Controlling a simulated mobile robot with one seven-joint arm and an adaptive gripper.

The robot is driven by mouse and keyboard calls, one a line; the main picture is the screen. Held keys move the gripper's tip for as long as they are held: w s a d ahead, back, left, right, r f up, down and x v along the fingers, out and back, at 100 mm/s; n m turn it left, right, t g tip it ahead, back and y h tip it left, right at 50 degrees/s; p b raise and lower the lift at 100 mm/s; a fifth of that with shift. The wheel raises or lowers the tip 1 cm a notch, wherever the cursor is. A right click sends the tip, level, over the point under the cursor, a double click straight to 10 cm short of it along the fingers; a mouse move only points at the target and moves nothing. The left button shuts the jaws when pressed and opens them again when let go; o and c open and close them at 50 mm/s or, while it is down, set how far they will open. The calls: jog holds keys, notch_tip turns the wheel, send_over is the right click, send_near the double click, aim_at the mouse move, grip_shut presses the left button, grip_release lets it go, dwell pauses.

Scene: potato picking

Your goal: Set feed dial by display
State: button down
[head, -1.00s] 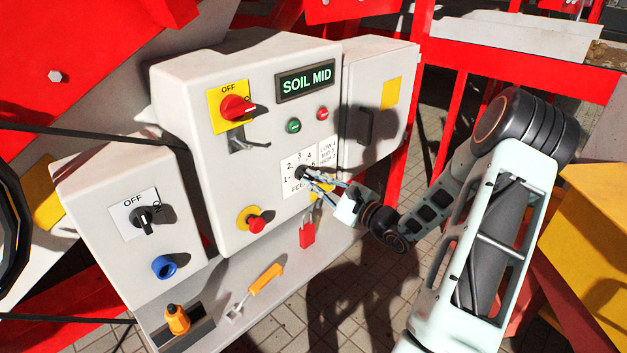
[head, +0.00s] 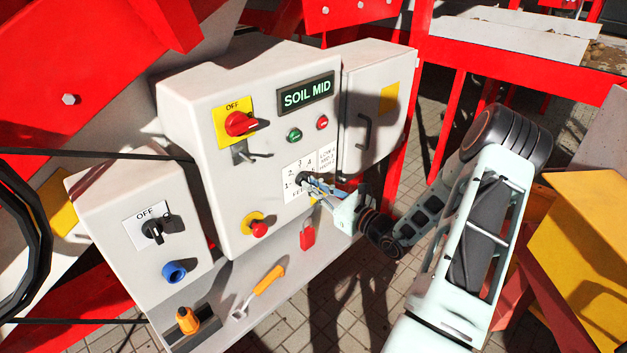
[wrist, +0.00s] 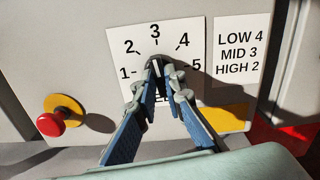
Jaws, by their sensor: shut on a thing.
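The display (head: 306,94) on the grey control box reads SOIL MID in green. The feed dial (head: 302,178) is a small dark knob on a white plate numbered 1 to 5. In the wrist view the dial (wrist: 154,62) shows between the fingertips, and its light mark appears to point up towards 3. My gripper (head: 309,181) is at the dial with its fingertips shut on it; the gripper (wrist: 157,72) hides the lower plate. A label (wrist: 238,53) right of the dial reads LOW 4, MID 3, HIGH 2.
A red emergency button (wrist: 50,124) sits left of the dial. A red rotary switch (head: 241,123), green button (head: 294,135) and red button (head: 322,122) are higher up. A door handle (head: 365,131) sticks out at right.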

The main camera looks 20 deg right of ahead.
jog(key=shift+r+m+p, duration=0.1)
jog(key=shift+m+p, duration=0.3)
jog(key=shift+m, duration=0.2)
jog(key=c, duration=2)
grip_release()
jog(key=v, duration=1.2)
jog(key=shift+a, duration=0.1)
